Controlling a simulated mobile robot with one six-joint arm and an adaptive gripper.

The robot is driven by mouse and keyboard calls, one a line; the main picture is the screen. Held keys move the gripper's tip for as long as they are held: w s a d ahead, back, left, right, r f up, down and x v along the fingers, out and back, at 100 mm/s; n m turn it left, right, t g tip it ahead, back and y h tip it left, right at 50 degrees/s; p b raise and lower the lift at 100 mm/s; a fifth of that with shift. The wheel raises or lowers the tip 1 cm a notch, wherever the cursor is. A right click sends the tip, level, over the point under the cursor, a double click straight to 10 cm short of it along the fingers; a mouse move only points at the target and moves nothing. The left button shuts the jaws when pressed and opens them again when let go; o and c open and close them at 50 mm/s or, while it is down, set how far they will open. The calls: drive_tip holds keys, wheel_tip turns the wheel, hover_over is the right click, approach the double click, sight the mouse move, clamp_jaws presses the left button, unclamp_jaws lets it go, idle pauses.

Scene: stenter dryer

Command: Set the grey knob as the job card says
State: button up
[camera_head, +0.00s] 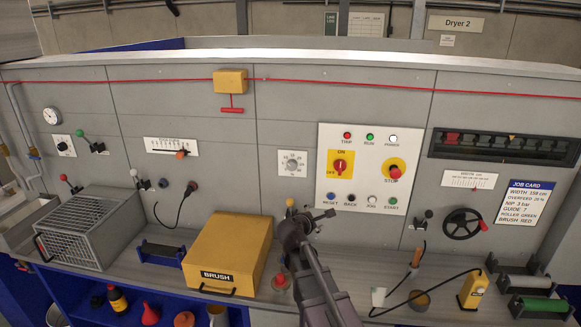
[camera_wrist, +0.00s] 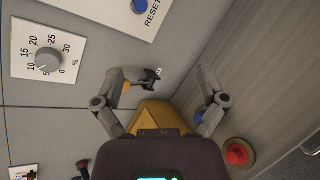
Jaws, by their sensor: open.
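The grey knob (camera_head: 293,163) sits on a white scale plate on the panel, left of the red ON/OFF switch. In the wrist view the knob (camera_wrist: 48,60) is at the upper left, with a scale in % around it; its pointer is too small to read surely. The job card (camera_head: 526,202) at the right reads width 158 cm, overfeed 20 %, nip 3 bar, guide 7, roller green, brush red. My gripper (camera_head: 320,214) is open and empty, below and right of the knob, apart from it. In the wrist view my gripper (camera_wrist: 162,84) has its fingers spread.
A yellow BRUSH box (camera_head: 228,252) stands on the counter below the knob. The switch panel (camera_head: 369,168) with a red stop button (camera_head: 394,172) is right of it. A small yellow-tipped lever (camera_head: 290,204) is close to my gripper.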

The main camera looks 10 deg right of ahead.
sight(291, 167)
drive_tip(key=w+a+r+n+t+y, duration=0.2)
drive_tip(key=w+a+r+n+t, duration=0.4)
drive_tip(key=n, duration=0.8)
drive_tip(key=w+a+r, duration=0.1)
drive_tip(key=w+a, duration=0.1)
drive_tip(key=shift+w+a+r+y+p, duration=0.15)
drive_tip(key=shift+a+r+y+p, duration=0.15)
drive_tip(key=shift+y+p, duration=0.1)
drive_tip(key=shift+w, duration=0.15)
drive_tip(key=x, duration=1.3)
drive_tip(key=shift+w+d+r, duration=0.1)
drive_tip(key=shift+w+r, duration=0.05)
drive_tip(key=shift+w, duration=0.15)
drive_tip(key=c, duration=1.2)
